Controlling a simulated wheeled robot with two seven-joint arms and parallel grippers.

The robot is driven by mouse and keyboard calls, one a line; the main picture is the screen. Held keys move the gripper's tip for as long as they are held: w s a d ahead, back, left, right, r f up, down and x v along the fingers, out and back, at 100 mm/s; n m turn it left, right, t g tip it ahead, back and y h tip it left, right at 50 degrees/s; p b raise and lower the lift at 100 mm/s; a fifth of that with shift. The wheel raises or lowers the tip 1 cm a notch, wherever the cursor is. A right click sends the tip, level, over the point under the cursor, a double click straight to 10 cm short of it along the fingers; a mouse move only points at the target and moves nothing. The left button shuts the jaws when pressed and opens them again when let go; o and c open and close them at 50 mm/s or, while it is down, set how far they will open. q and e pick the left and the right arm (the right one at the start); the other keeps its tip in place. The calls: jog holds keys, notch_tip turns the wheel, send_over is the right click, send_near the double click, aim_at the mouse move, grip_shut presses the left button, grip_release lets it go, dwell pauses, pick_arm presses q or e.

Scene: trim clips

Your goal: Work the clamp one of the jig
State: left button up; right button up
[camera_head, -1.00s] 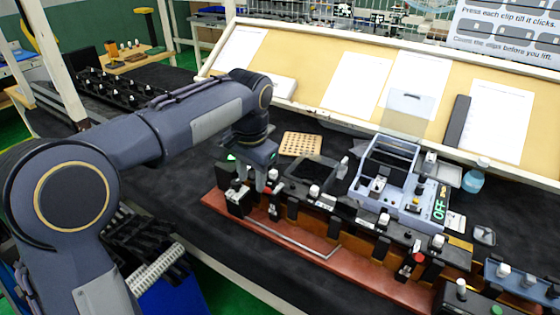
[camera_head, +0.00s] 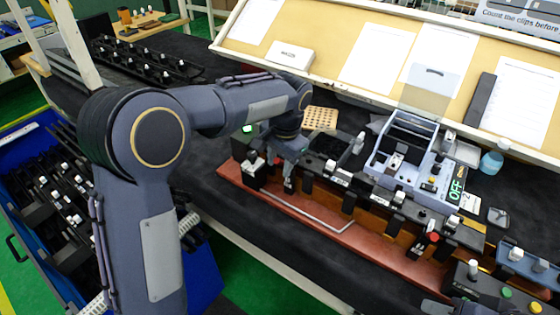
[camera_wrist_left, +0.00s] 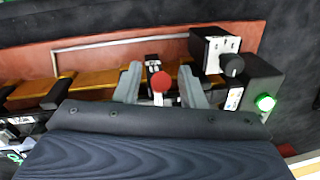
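The jig is a long red-brown base (camera_head: 318,217) with black blocks along its front edge. In the left wrist view, a clamp with a red ball knob (camera_wrist_left: 161,82) on a pale stem stands at the jig. My left gripper (camera_wrist_left: 160,88) is open, one finger on each side of the knob, with visible gaps between. In the head view my left gripper (camera_head: 288,172) is low over the left end of the jig and hides most of this clamp. Another red-knobbed clamp (camera_head: 433,237) stands farther right.
A black block with a dark knob (camera_wrist_left: 232,65) and a box with a lit green lamp (camera_wrist_left: 265,103) stand close beside the left gripper. A blue-grey fixture with an OFF display (camera_head: 456,190) stands behind the jig. A perforated tan board (camera_head: 320,118) lies behind the gripper.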

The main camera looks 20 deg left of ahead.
pick_arm(q)
jog(key=shift+c, duration=0.2)
grip_shut()
jog(key=f+t+h+b, duration=0.1)
jog(key=t+b, duration=0.3)
jog(key=b, duration=0.8)
jog(key=s+f+t+h+b, duration=0.1)
jog(key=f+t+b, duration=0.3)
jog(key=b, duration=0.9)
jog(key=s+f+n+t+h+b, duration=0.1)
jog(key=f+t+h+b, duration=0.1)
jog(key=b, duration=1.1)
jog(key=shift+s+a+f+t, duration=0.1)
jog(key=shift+a+f+t, duration=0.2)
jog(key=shift+t, duration=0.4)
jog(key=shift+a+f+t, duration=0.1)
jog(key=shift+f+t, duration=0.3)
jog(key=shift+t, duration=0.3)
jog(key=shift+r+t+b, duration=0.1)
jog(key=shift+t+b, duration=0.3)
jog(key=shift+b, duration=0.6)
jog(key=shift+o, duration=0.2)
grip_release()
